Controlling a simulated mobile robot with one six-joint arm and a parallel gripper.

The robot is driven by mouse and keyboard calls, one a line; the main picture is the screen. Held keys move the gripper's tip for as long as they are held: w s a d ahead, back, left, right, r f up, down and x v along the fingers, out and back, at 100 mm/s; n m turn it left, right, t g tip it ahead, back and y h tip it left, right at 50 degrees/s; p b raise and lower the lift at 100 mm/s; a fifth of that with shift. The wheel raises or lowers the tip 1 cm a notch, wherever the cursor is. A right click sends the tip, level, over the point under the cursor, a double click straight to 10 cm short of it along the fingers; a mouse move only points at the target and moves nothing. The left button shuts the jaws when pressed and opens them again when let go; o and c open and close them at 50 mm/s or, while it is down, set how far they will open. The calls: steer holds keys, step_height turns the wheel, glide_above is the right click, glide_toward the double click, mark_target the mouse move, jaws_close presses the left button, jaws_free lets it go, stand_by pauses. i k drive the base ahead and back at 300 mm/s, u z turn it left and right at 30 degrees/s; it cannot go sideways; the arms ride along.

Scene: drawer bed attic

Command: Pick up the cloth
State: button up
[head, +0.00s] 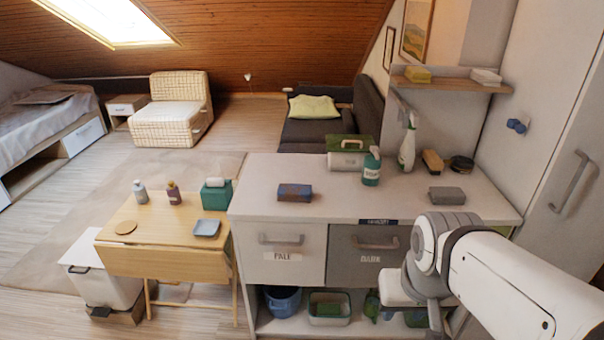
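No single thing is plainly the cloth. A flat blue-and-brown folded piece (294,192) lies on the worktop left of centre and may be cloth or a sponge. A grey flat block (446,195) lies on the worktop at the right, near my arm. On the wall shelf are a yellow folded piece (418,75) and a white folded piece (486,76), both cloth-like. My arm comes in from the lower right. My gripper (412,292) seems to be at its end, in front of the grey drawer; its fingers are not clear and I see nothing held.
The worktop (330,213) has drawers marked PALE (285,257) and DARK (368,259). A small wooden table (165,238) stands left. The worktop's middle is clear.

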mark_target(286, 191)
steer(key=z, duration=0.2)
steer(key=k, duration=0.5)
steer(key=u, duration=2.25)
steer(key=i, duration=1.7)
steer(key=z, duration=2.65)
steer(key=i, duration=0.9)
steer(key=u, duration=0.05)
